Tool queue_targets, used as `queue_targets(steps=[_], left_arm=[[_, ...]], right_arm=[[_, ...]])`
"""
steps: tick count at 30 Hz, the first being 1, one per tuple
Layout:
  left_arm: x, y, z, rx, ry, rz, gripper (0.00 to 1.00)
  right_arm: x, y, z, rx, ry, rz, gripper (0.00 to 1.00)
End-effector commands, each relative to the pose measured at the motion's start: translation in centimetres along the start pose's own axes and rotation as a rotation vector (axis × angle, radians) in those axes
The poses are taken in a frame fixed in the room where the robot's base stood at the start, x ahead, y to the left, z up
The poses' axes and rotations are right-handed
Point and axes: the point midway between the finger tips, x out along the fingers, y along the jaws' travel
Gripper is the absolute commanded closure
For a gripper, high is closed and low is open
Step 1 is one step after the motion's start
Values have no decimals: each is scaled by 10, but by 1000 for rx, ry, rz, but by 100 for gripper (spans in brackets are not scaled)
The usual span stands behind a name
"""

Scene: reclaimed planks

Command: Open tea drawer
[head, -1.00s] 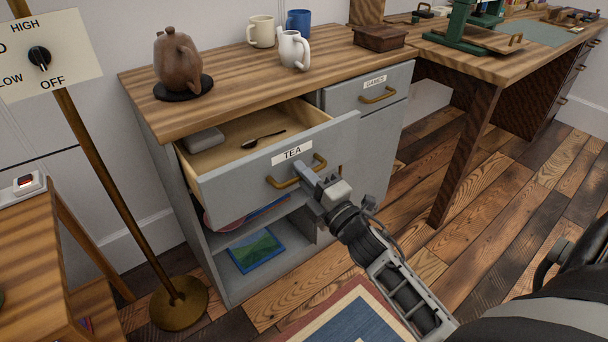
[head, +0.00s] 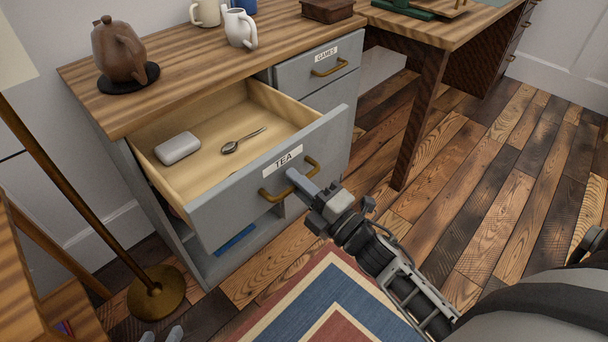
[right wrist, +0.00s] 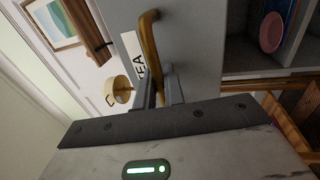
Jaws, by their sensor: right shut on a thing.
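The tea drawer (head: 228,212), a grey front with a white TEA label (head: 283,161), stands well out of the cabinet in the head view. Its inside shows a grey case (head: 178,148) and a spoon (head: 243,140). My right gripper (head: 294,180) is shut on the brass tea drawer handle (head: 312,170). In the right wrist view the handle (right wrist: 149,45) runs between the fingers (right wrist: 160,92).
The games drawer (head: 312,83) is shut. A brown teapot (head: 119,50) and a white jug (head: 240,28) stand on the cabinet top (head: 180,62). A brass floor lamp (head: 157,293) stands at the left. The rug (head: 325,295) and open floor lie in front.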

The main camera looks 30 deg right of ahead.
Motion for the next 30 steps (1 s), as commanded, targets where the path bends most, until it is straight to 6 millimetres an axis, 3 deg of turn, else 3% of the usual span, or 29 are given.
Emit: queue_targets(steps=[3, 4, 5, 20, 23, 30], left_arm=[[0, -1, 1, -1, -2, -1, 64], [0, -1, 1, -1, -3, -1, 64], [1, -1, 2, -2, -3, -1, 64], [2, 2, 2, -2, -6, 6, 64], [2, 3, 2, -1, -6, 7, 64], [1, 3, 1, -1, -5, 7, 64]], right_arm=[[0, 0, 0, 0, 0, 1, 100], [-1, 0, 0, -1, 0, 1, 84], [-1, 0, 0, -1, 0, 1, 76], [-6, 0, 1, 0, -3, -1, 74], [-18, -1, 1, 0, -3, -2, 74], [-74, -2, 1, 2, -4, -6, 74]])
